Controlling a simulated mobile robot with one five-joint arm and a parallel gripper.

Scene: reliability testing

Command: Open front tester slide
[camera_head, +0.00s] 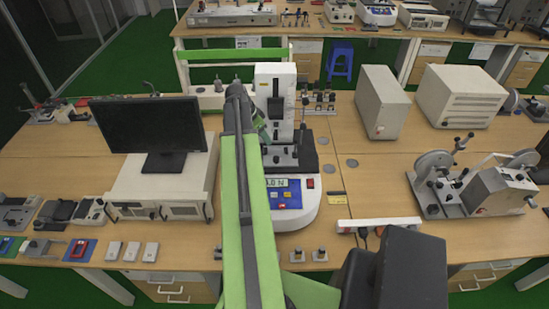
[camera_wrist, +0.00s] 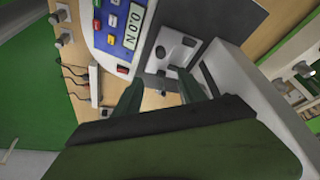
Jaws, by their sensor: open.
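The tester (camera_head: 275,82) stands on the wooden bench with a white upright column and a blue key panel (camera_head: 287,197) on its rounded base. A dark slide part (camera_head: 276,107) sits on the column's front. In the wrist view, the panel and its display (camera_wrist: 132,28) are at the upper left, the metal fixture (camera_wrist: 172,52) is ahead and the white column (camera_wrist: 245,85) is at the right. In the head view, my gripper is mostly hidden by my green arm, close to the column.
A monitor (camera_head: 150,125) on a white unit stands left of the tester. White boxes (camera_head: 383,101) stand to the right, with a grey wheeled device (camera_head: 480,185) in front of them. A power strip (camera_head: 378,224) and small metal parts lie near the front edge.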

